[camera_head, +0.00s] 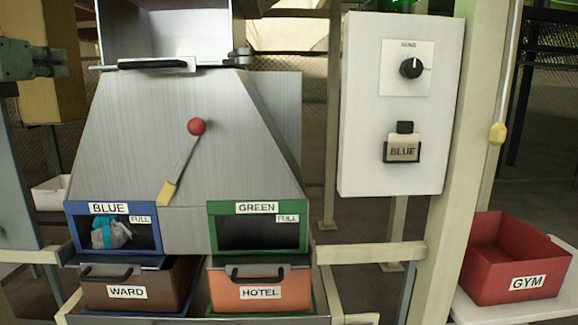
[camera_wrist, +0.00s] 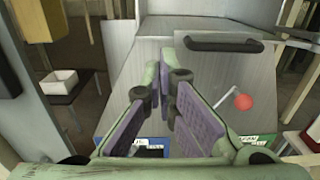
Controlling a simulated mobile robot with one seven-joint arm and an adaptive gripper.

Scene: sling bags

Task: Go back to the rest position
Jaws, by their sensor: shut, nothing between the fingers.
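My gripper (camera_wrist: 166,95) shows in the wrist view, its two purple-padded fingers together with nothing between them. It hangs in front of the upper part of a grey sloped metal chute (camera_head: 180,110), apart from it as far as I can tell. In the head view, a green-grey part of my gripper (camera_head: 35,62) shows at the upper left edge. The chute carries a red-knobbed lever (camera_head: 196,127), tilted with its yellow end down to the left. A white and teal bundle (camera_head: 110,233) lies behind the blue-framed window (camera_head: 68,212).
Below the chute are a brown WARD drawer (camera_head: 165,293) and an orange HOTEL drawer (camera_head: 285,293). The green-framed window (camera_head: 262,236) looks empty. A white panel (camera_head: 360,130) with a knob and BLUE tag is at right. A red GYM bin (camera_head: 495,250) stands on a white surface.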

